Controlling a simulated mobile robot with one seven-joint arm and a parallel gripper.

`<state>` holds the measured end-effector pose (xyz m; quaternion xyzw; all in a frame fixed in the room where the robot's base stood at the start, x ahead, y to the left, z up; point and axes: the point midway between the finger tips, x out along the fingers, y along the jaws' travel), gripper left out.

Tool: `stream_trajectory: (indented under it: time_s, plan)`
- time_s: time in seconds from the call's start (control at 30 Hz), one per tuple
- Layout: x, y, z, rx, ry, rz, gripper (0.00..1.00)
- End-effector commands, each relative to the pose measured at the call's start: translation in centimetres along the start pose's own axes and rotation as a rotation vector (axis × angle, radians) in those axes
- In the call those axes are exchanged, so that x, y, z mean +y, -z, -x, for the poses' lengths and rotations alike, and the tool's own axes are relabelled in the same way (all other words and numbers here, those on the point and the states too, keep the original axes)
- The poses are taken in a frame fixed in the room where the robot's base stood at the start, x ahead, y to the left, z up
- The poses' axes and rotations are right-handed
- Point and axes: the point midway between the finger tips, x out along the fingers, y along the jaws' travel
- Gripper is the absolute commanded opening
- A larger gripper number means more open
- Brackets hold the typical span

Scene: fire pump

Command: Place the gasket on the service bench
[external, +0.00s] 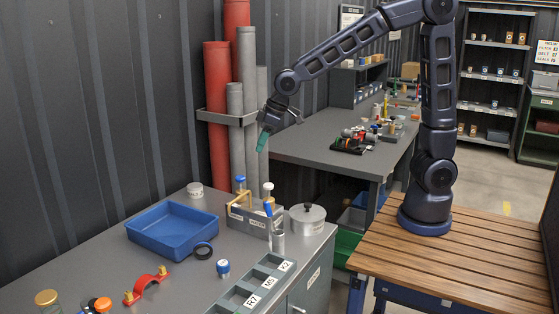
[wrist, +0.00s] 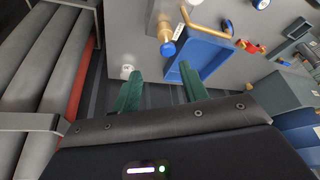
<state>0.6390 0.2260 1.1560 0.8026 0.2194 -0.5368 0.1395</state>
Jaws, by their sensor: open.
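A black ring that looks like the gasket (external: 203,251) lies flat on the near grey bench (external: 190,290), beside the right front corner of a blue tray (external: 172,231). The ring shows small at the tray's edge in the wrist view (wrist: 228,27). A second grey bench (external: 318,136) stands farther back; I cannot tell which is the service bench. My gripper (external: 275,132) is raised above the far side of the near bench, well away from the ring. Its green fingers are apart and empty in the wrist view (wrist: 162,90).
A grey caddy (external: 247,219) with blue-topped items and a lidded pot (external: 307,218) stand right of the tray. A red clamp (external: 146,288) and a labelled compartment rack (external: 254,285) lie in front. Red and grey pipes (external: 232,90) stand upright left of my gripper.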

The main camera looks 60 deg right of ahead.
Motion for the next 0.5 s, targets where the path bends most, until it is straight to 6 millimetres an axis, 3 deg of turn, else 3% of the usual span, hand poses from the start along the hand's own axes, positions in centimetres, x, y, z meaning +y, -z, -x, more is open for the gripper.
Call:
stream_trajectory:
  time_s: [0.2,0.5]
  plan:
    - [-6.7,3.1,-6.5,-0.007,0.035,0.092,0.44]
    - [-15.7,4.9,-14.5,-0.007,0.073,0.199,0.44]
